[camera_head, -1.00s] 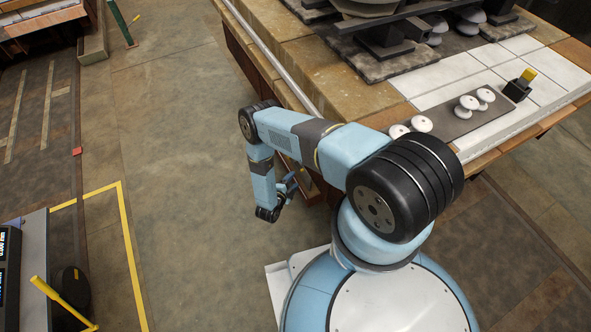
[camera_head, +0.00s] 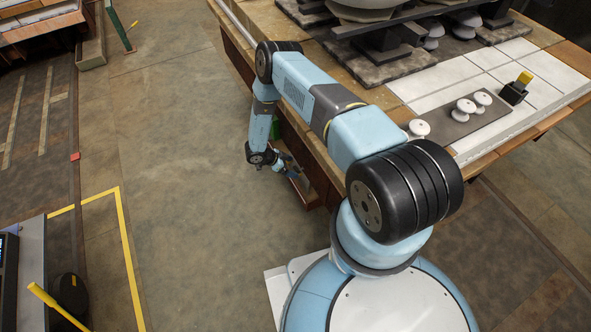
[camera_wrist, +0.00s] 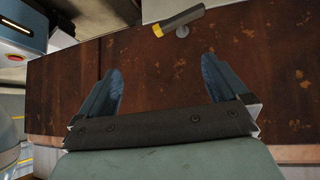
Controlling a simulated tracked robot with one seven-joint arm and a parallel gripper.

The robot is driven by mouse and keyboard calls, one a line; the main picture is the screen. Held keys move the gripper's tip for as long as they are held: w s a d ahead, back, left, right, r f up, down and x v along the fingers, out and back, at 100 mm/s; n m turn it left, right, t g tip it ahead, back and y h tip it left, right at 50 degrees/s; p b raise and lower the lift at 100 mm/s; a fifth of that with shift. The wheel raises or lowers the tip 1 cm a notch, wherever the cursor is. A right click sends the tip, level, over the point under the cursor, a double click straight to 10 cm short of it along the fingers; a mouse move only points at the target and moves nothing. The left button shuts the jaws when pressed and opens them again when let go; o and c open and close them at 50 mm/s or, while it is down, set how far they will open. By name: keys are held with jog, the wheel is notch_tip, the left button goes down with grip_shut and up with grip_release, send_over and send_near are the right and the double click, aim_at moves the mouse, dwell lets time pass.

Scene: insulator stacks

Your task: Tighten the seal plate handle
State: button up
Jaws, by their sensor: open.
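In the wrist view a dark grey handle with a yellow band (camera_wrist: 178,20) sits on a rusty brown panel (camera_wrist: 160,50). A small round pale fitting (camera_wrist: 182,32) shows just below it. I take this handle for the seal plate handle; no label shows. My gripper (camera_wrist: 160,75) is open, its two blue fingers apart with nothing between them. The handle lies beyond the fingertips, slightly right of the middle, and is not touched. In the head view my gripper (camera_head: 287,166) is low beside the bench's near side, where the handle cannot be made out.
The bench (camera_head: 335,75) stands along the right, bearing white insulators (camera_head: 465,108) and a black block with a yellow top (camera_head: 515,88). An open compartment or shelf (camera_head: 300,185) shows in its side. A yellow lever (camera_head: 60,303) stands at lower left. The floor left of my arm is clear.

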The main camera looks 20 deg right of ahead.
aim_at(297, 170)
jog(key=w+a+r+n+g+y, duration=0.1)
jog(key=w+a+r+n+y, duration=0.1)
jog(key=w+r+y, duration=0.25)
jog(key=shift+h, duration=0.35)
jog(key=x, duration=1.3)
jog(key=shift+w+f, duration=0.15)
jog(key=shift+f, duration=0.15)
jog(key=shift+c, duration=0.4)
jog(key=c, duration=0.9)
jog(key=shift+o, duration=0.2)
jog(key=shift+r+t, duration=0.1)
jog(key=shift+t, duration=1.3)
